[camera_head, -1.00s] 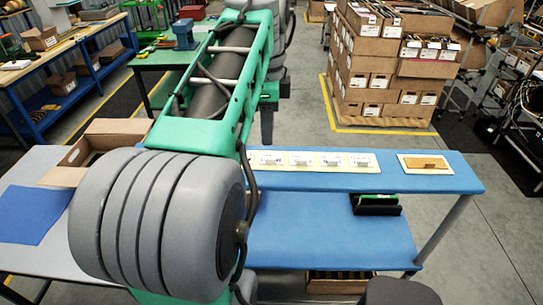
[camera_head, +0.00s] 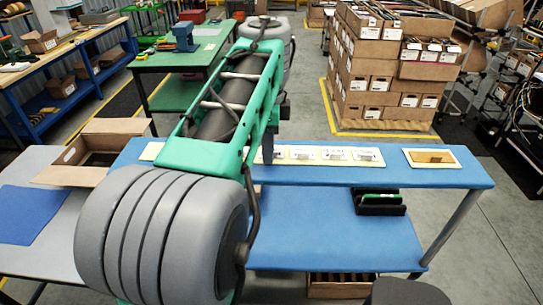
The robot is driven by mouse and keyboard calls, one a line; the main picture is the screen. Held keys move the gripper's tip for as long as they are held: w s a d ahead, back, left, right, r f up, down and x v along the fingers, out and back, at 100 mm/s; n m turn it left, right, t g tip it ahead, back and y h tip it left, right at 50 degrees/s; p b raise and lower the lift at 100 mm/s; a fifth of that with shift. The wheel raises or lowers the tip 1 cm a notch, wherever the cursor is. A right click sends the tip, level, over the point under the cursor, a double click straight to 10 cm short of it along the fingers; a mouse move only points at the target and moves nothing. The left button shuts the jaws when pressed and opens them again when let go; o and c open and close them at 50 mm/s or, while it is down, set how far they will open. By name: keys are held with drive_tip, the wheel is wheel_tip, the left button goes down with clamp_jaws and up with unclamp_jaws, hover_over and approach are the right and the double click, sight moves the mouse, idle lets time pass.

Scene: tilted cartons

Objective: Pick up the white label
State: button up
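Several small white labels (camera_head: 334,155) lie in a row on a pale strip along the blue upper shelf (camera_head: 405,178). Their print is too small to read, and I cannot tell which one the task means. My green and grey arm crosses the middle of the view and covers part of the row. A bit of the pale strip (camera_head: 150,152) shows to the left of the arm. My gripper is not distinguishable; the far end of my arm hides it or it is out of sight.
A white-edged card with a brown piece (camera_head: 432,158) lies at the shelf's right. A black holder with a green item (camera_head: 380,203) stands on the lower blue surface (camera_head: 320,220). An open carton (camera_head: 95,152) sits at left. Stacked cartons (camera_head: 380,70) stand behind.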

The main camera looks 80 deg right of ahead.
clamp_jaws()
idle(0.5)
wheel_tip(320, 180, up, 5)
drive_tip(key=p, duration=0.4)
drive_tip(key=shift+d+f, duration=0.15)
drive_tip(key=shift+f, duration=0.05)
drive_tip(key=shift+w+d+r+p, duration=0.2)
drive_tip(key=shift+d+r+p, duration=0.5)
drive_tip(key=shift+r+p, duration=0.4)
drive_tip(key=shift+w+d+f+b, duration=0.1)
drive_tip(key=shift+d+f+b, duration=0.1)
drive_tip(key=shift+d+b, duration=0.55)
drive_tip(key=shift+w+r, duration=0.1)
drive_tip(key=shift+r, duration=0.15)
drive_tip(key=w+d+r, duration=0.2)
drive_tip(key=d+r, duration=0.4)
drive_tip(key=d, duration=0.4)
drive_tip(key=shift+d, duration=0.2)
